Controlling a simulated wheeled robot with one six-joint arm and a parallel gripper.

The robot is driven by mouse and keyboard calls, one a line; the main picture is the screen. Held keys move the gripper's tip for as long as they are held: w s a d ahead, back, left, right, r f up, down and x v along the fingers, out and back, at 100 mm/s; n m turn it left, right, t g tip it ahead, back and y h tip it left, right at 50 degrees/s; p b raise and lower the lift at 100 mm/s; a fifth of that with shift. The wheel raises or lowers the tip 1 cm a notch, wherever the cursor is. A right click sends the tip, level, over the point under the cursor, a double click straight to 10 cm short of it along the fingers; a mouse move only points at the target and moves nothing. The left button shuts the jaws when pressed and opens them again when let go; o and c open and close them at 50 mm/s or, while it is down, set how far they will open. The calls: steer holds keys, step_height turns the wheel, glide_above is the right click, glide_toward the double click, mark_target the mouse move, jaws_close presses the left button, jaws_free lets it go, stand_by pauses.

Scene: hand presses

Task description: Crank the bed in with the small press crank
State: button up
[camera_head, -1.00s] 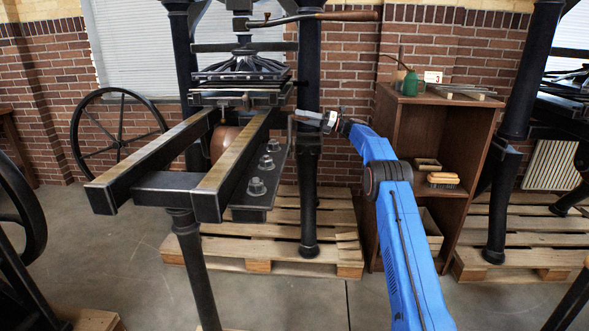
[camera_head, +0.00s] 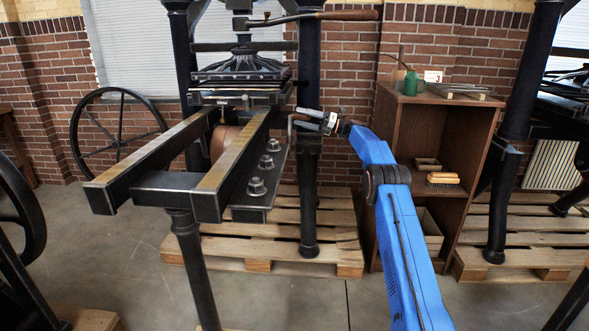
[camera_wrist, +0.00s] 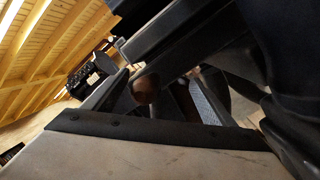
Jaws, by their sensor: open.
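The small press (camera_head: 308,175) stands on a pallet, with two long rails running towards me. Its bed (camera_head: 238,99) lies under the platen at the rear of the rails. The crank (camera_head: 290,128) looks like a thin bent grey rod beside the right rail. My gripper (camera_head: 308,119) is open at the crank's upper end, in front of the right column. I cannot tell whether they touch. In the wrist view my gripper (camera_wrist: 160,96) has its jaws apart, with a brown rounded thing (camera_wrist: 144,90) seen between them. I cannot tell whether this is the crank's grip or the drum.
A brown drum (camera_head: 222,141) sits between the rails (camera_head: 140,155). A plate with several large bolts (camera_head: 256,187) runs along the right rail. Floor (camera_head: 130,260) shows at front left.

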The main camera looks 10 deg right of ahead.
steer(key=shift+d, duration=0.1)
steer(key=v, duration=0.7)
steer(key=shift+s+d, duration=0.2)
steer(key=shift+d, duration=0.1)
stand_by(0.4)
